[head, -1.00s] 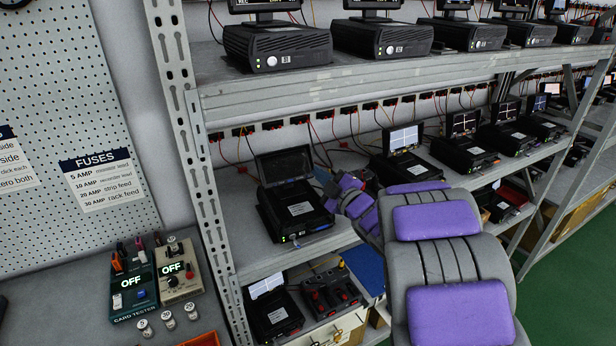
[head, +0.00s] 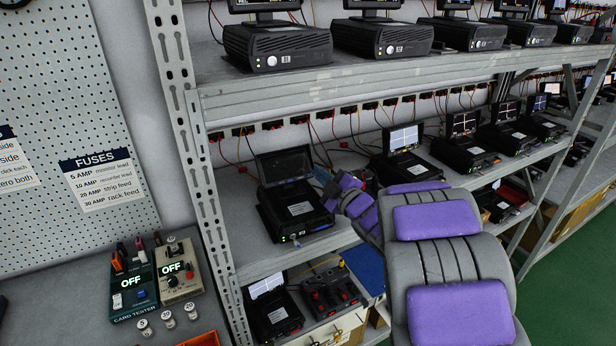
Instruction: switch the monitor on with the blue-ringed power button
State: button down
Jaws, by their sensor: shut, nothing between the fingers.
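A small monitor with a dark screen (head: 284,166) stands on a black box (head: 295,208) on the middle shelf, left of centre. Tiny lights or knobs show low on the box's front (head: 296,240). I cannot make out a blue ring at this size. My arm reaches in from the lower right with purple pads. My gripper (head: 332,192) is at its far end, close to the right side of this monitor and box. It looks shut and empty, small and partly hidden by the arm. I cannot tell whether it touches anything.
More units with lit screens (head: 404,138) stand to the right on the same shelf (head: 265,262). The upper shelf edge (head: 300,92) runs above. A metal upright (head: 200,150) is at the left. A card tester (head: 133,285) sits lower left, and more equipment below.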

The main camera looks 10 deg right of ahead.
aim_at(308, 176)
dwell(0.8)
jog(key=n+p, duration=0.1)
jog(key=n, duration=0.4)
jog(key=s+r+n, duration=0.1)
jog(key=n, duration=0.4)
jog(key=s+d+r+n+h+p, duration=0.1)
jog(key=n, duration=0.5)
jog(key=shift+s+r+t+p, duration=0.15)
jog(key=shift+s+t+p, duration=0.05)
jog(key=shift+t+p, duration=0.2)
jog(key=shift+w, duration=0.1)
jog(key=w+f, duration=0.2)
jog(key=w+a+f, duration=0.1)
jog(key=w+f, duration=0.2)
jog(key=shift+w+a+p, duration=0.1)
jog(key=shift+a+p, duration=0.1)
jog(key=shift+p, duration=0.1)
jog(key=shift+w+a+f+b, duration=0.2)
jog(key=shift+w+f+b, duration=0.2)
jog(key=shift+w, duration=0.15)
